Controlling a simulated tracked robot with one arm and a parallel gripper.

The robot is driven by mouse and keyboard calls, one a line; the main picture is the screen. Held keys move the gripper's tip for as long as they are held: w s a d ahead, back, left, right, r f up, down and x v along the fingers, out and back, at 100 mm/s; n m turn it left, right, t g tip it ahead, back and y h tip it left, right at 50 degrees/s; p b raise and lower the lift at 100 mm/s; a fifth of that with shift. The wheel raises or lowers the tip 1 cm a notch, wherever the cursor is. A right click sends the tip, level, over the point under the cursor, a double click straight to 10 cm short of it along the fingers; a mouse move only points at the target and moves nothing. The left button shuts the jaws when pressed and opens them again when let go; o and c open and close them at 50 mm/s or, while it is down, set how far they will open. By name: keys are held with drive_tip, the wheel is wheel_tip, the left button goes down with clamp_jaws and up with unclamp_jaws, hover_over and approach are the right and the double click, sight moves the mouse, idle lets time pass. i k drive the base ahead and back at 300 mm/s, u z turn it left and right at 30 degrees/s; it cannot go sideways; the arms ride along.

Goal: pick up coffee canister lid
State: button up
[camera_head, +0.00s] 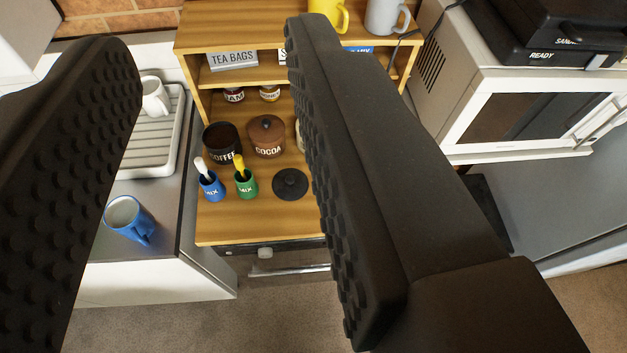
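The coffee canister (222,144) is dark, stands open-topped on the wooden shelf unit, and is labelled COFFEE. A round dark lid with a small knob (290,184) lies flat on the wooden surface, to the right of the green MIX cup and in front of the cocoa canister. The brown cocoa canister (267,137) has its own lid on. My gripper (215,60) is wide open and empty, its two black fingers at the left and right of the view. The lid shows between the fingers, close beside the right one in the picture, and well beyond them.
A blue MIX cup (211,186) and a green MIX cup (246,183), each with a spoon-like handle, stand left of the lid. A blue mug (129,219) is on the left counter, near a drying rack (160,137). A microwave (535,115) stands at right.

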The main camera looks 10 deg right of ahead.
sight(289, 184)
drive_tip(key=z, duration=2.65)
drive_tip(key=k, duration=1)
drive_tip(key=u, duration=1.95)
drive_tip(key=i, duration=1)
